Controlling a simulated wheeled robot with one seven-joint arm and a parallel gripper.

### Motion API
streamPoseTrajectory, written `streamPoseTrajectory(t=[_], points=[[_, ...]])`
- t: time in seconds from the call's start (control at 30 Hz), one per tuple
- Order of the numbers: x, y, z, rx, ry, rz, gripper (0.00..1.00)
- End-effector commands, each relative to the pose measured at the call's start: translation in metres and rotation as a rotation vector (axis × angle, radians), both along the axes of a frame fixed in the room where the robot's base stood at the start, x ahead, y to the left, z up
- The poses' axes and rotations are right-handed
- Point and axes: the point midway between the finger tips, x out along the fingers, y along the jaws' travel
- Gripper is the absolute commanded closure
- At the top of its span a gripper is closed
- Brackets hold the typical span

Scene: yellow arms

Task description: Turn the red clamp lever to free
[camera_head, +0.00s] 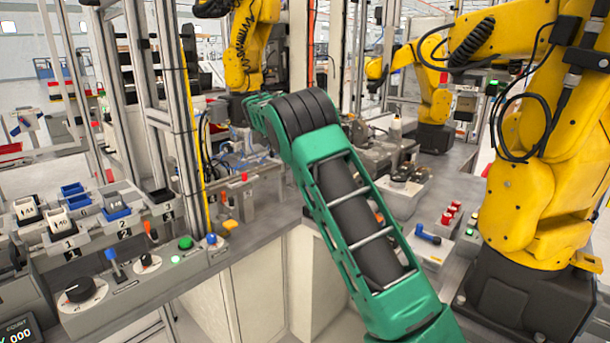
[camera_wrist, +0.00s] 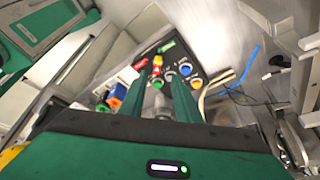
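In the wrist view, my gripper (camera_wrist: 157,72) shows as two green fingers with a gap between them. It is open and points at a dark control panel (camera_wrist: 190,95). Just beyond the fingertips is a small red and yellow part (camera_wrist: 157,63), with a red piece (camera_wrist: 139,64) to its left. I cannot tell whether either is the red clamp lever. In the head view, a small red-topped part (camera_head: 244,176) stands on the back bench, and a red-handled lever (camera_head: 149,231) stands on the left console.
The panel also carries a blue knob (camera_wrist: 185,69) and an orange knob (camera_wrist: 197,83). In the head view, a large yellow robot arm (camera_head: 535,190) stands at right. A left console (camera_head: 110,300) carries several knobs and trays.

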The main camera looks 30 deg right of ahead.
Motion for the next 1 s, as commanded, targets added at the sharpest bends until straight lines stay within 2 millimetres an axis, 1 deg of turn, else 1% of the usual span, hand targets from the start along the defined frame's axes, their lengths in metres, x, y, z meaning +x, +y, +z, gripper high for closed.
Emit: streamPoseTrajectory(t=[0.03, 0.1, 0.3, 0.87, 0.97, 1.0], points=[[0.003, 0.004, 0.007, -0.003, -0.003, 0.002, 0.70], [0.004, 0.006, 0.014, -0.002, -0.003, 0.002, 0.70], [0.007, 0.011, 0.026, 0.000, -0.001, 0.004, 0.70], [0.006, 0.011, 0.028, 0.000, 0.000, 0.001, 0.70], [0.001, 0.006, 0.031, 0.006, 0.004, 0.009, 0.70], [-0.004, 0.002, 0.034, 0.012, 0.009, 0.017, 0.70]])
